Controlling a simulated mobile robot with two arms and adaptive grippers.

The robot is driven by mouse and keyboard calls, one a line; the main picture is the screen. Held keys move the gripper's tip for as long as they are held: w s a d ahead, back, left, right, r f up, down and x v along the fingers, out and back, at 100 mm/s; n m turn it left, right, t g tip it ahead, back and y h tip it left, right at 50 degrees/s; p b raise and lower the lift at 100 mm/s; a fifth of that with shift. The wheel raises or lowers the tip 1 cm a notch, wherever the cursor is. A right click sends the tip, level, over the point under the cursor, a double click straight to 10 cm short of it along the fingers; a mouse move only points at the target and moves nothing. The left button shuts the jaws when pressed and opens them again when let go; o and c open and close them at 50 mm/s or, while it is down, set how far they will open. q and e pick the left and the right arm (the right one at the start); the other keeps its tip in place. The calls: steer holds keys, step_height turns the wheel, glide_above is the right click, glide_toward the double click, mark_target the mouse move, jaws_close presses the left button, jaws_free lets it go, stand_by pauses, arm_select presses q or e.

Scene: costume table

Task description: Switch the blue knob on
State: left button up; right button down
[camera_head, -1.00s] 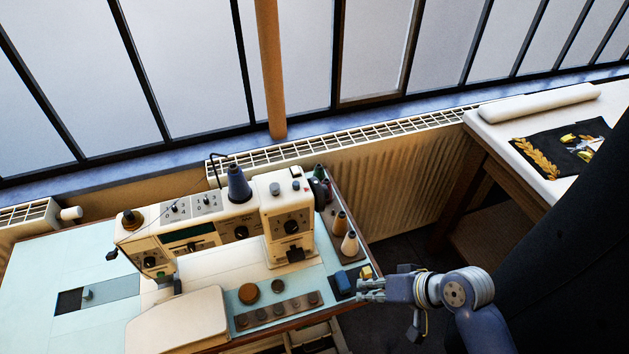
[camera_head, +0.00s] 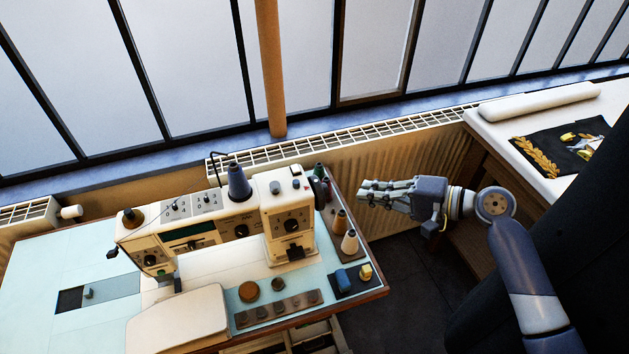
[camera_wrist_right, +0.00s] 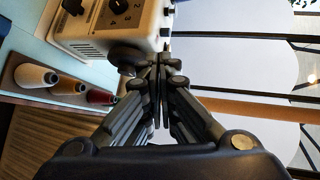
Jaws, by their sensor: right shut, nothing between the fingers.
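The blue knob (camera_head: 343,281) sits on a dark plate (camera_head: 356,289) at the right front corner of the sewing table. A smaller yellow knob (camera_head: 366,271) stands beside it on the same plate. Whether the blue knob is on or off cannot be told. My right gripper (camera_head: 362,192) is shut and empty. It is above and behind the knobs in the head view, right of the sewing machine (camera_head: 290,223), clear of the knobs. In the right wrist view its fingers (camera_wrist_right: 157,62) are together near the machine's body; the blue knob does not show there. My left gripper is out of view.
Thread spools (camera_head: 350,241) stand on a strip beside the machine, also in the right wrist view (camera_wrist_right: 36,76). A radiator (camera_head: 400,185) runs behind under the windows. A white-topped table (camera_head: 500,125) stands at the right. Floor shows between the tables.

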mark_target(307, 190)
steer(key=shift+a+f, duration=0.1)
steer(key=b+x, duration=0.1)
steer(key=x, duration=0.3)
steer(key=b+x, duration=0.1)
steer(key=x, duration=0.3)
steer(key=b+x, duration=0.1)
steer(key=x, duration=0.3)
steer(key=shift+w+a+r, duration=0.25)
steer(key=shift+a+r, duration=0.05)
steer(key=shift+a, duration=0.1)
steer(key=shift+w+a+b, duration=0.25)
steer(key=shift+a+b, duration=0.05)
steer(key=shift+a, duration=0.25)
steer(key=shift+s+a+r+p, duration=0.15)
steer(key=shift+s+a+p, duration=0.1)
steer(key=shift+a+p, duration=0.25)
steer(key=shift+s+a, duration=0.1)
steer(key=shift+a, duration=0.25)
